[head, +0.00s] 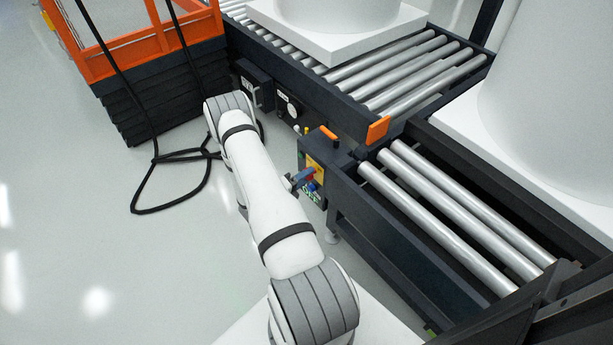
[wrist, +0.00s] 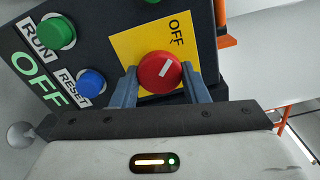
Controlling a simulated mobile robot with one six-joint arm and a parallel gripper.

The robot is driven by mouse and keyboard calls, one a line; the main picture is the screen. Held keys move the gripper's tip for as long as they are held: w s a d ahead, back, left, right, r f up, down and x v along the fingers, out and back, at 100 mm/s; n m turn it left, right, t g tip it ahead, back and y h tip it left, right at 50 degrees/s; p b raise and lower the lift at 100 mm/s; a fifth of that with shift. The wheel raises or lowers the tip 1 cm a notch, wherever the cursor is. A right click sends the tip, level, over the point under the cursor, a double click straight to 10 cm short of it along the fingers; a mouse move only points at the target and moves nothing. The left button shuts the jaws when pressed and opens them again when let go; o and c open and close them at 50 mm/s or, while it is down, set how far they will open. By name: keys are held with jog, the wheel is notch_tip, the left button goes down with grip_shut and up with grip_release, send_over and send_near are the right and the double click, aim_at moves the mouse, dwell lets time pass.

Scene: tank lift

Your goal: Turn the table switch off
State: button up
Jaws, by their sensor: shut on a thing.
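The table switch is a round red knob (wrist: 159,71) on a yellow plate (wrist: 127,48) marked OFF, in the wrist view. A short slanted white mark shows on its face. The fingers of my gripper (wrist: 160,90) stand on either side of the knob and are shut on it. In the head view my gripper (head: 301,178) reaches the front of the dark control box (head: 310,150), and the knob is mostly hidden. Large green letters reading OFF (wrist: 38,80) show on the panel.
A green RUN button (wrist: 58,32) and a blue RESET button (wrist: 91,82) sit left of the yellow plate. The roller table (head: 430,210) is right of the box. An orange-railed lift (head: 150,48) and black cable (head: 172,205) are at left.

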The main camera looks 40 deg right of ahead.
jog(key=shift+s+f, duration=0.1)
jog(key=shift+s, duration=0.05)
jog(key=o, duration=1)
jog(key=a, duration=0.2)
jog(key=a+p, duration=0.1)
jog(key=a, duration=0.2)
jog(key=w+a, duration=0.1)
jog(key=a, duration=0.1)
jog(key=shift+a, duration=0.4)
jog(key=shift+p, duration=0.3)
